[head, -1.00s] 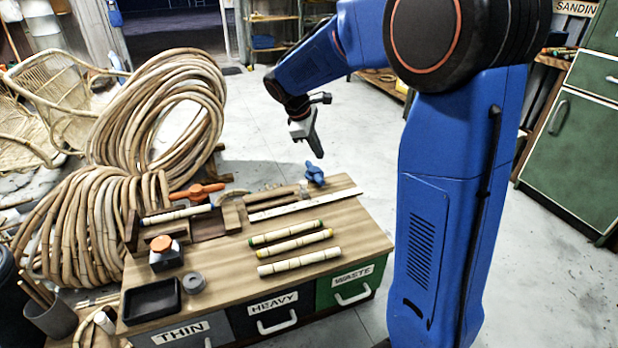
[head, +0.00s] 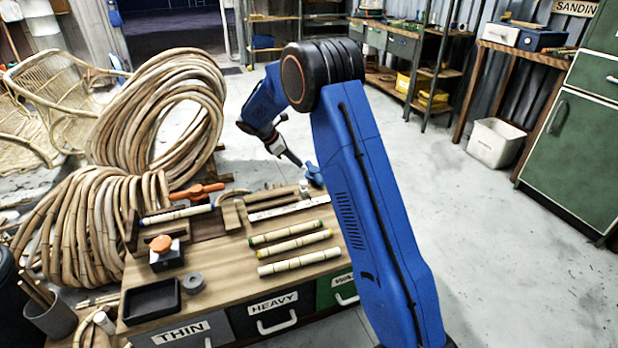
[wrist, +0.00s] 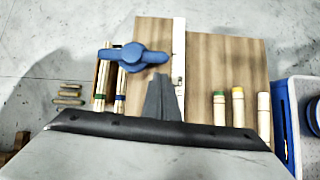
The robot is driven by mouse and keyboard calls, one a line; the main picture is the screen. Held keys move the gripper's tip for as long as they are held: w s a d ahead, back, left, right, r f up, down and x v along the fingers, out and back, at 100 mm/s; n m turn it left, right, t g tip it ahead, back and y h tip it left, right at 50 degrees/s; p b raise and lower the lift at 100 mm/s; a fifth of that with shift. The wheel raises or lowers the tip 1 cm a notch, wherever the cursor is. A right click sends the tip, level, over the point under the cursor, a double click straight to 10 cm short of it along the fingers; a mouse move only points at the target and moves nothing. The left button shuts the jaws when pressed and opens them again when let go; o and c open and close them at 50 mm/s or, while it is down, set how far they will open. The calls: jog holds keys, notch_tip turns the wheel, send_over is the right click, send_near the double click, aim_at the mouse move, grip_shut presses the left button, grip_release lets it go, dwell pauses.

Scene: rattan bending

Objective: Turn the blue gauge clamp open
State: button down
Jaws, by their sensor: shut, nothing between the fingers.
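The blue gauge clamp (head: 313,173) is at the back right end of the workbench in the head view, partly hidden behind my arm. In the wrist view the clamp (wrist: 131,58) shows a round hub with two flat wings, lying roughly crosswise. My gripper (head: 296,160) is just left of the clamp in the head view, pointing down toward it at a slant. In the wrist view my gripper (wrist: 163,83) is shut and empty, its tips just below the clamp's right wing. I cannot tell whether they touch it.
A white ruler (wrist: 179,55) runs right of the clamp. An orange clamp (head: 196,191) stands further left. Rattan coils (head: 165,110) stand left of the bench.

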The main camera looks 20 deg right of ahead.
aim_at(314, 175)
jog(key=w+f, duration=0.1)
jog(key=w+f+n, duration=0.1)
jog(key=f, duration=0.1)
jog(key=shift+w+a, duration=0.1)
jog(key=shift+a, duration=0.05)
jog(key=x, duration=1)
jog(key=shift+r, duration=0.2)
jog(key=shift+d, duration=0.3)
